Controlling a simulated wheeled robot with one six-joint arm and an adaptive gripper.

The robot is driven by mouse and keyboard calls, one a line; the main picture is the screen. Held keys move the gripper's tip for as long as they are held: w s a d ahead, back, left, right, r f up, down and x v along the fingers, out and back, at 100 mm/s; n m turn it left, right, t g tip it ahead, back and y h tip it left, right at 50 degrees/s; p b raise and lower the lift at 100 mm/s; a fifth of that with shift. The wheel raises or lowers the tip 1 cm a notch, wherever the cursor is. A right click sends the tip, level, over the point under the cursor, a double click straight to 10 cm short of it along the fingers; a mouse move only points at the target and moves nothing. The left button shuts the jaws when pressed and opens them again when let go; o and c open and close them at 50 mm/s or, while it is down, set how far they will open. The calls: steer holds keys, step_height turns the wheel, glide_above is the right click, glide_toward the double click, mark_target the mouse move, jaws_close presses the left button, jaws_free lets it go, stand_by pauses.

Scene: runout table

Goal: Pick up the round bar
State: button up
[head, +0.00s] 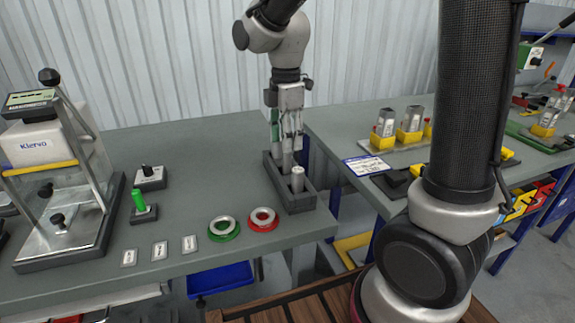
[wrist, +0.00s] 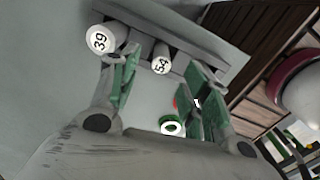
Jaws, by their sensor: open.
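Two grey round bars stand in a dark grey open tray (head: 302,204) on the near bench. In the wrist view one bar (wrist: 101,39) has "39" on its white end, and the other bar (wrist: 161,58) has "54". In the head view the nearer bar (head: 297,181) shows clear of the fingers; the other is partly hidden by my gripper. My gripper (head: 286,143) points down over the tray, green-padded fingers apart and nothing held. In the wrist view the "54" end appears in the gap between the fingertips, and "39" lies outside the left finger. I cannot tell the height gap.
A green ring (head: 224,228) and a red ring (head: 263,219) lie left of the tray, with small label plates (head: 160,251) nearby. A Klervo tester (head: 50,150) stands at the far left. A second bench with yellow holders (head: 409,135) is at the right.

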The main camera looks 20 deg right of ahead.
mark_target(287, 165)
step_height(287, 165, down, 5)
steer(key=shift+d+f, duration=0.1)
steer(key=shift+d, duration=0.05)
jaws_close()
